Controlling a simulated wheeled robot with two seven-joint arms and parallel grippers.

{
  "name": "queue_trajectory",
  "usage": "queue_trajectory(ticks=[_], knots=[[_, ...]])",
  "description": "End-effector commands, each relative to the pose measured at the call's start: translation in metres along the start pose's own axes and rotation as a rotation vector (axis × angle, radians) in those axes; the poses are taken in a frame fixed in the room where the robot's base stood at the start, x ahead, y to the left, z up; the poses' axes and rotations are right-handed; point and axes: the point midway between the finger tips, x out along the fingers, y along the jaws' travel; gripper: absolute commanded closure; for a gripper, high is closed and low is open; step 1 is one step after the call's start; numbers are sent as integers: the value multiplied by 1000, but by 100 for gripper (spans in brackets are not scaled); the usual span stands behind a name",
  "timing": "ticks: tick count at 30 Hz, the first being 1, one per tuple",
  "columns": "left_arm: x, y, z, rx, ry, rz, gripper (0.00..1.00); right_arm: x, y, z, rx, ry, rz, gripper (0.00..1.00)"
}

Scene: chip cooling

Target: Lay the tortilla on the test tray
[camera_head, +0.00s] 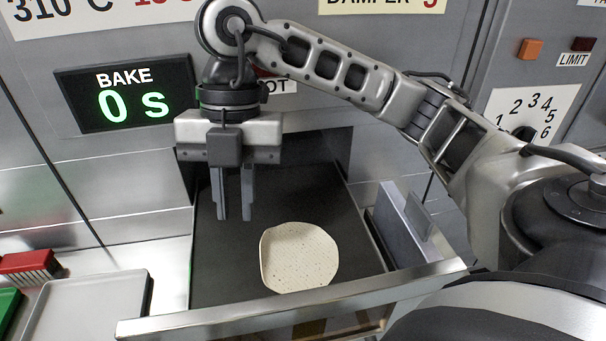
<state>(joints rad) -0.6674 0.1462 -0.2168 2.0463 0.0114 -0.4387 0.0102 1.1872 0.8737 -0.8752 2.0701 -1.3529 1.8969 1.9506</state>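The tortilla (299,257) is a pale, round, slightly irregular disc with small dots. It lies flat on a dark surface (222,275) that reaches back into the oven opening; I cannot tell whether this is the test tray. My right gripper (234,215) hangs pointing down above the dark surface, to the left of and behind the tortilla. Its two fingers are close together with a narrow gap, and nothing shows between them. My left gripper is not in view.
A metal bar (290,312) crosses in front of the dark surface. A light grey tray (85,307) lies at the lower left, beside a red brush (29,266) and a green item (8,305). The oven display (127,94) reads BAKE 0 s. A grey upright plate (403,228) stands at right.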

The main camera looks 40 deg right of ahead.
Motion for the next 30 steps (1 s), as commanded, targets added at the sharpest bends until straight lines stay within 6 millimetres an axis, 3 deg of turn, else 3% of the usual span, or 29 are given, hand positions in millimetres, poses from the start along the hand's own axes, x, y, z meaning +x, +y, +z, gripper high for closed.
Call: queue_trajectory(ticks=[5,15,25,30], knots=[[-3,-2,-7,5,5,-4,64,-9,11,-7,-2,0,0,82],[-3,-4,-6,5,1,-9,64,-10,12,-7,-1,0,1,82],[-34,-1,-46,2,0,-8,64,-67,31,-28,-3,0,2,82],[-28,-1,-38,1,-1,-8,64,-79,37,-33,-2,-1,2,82]])
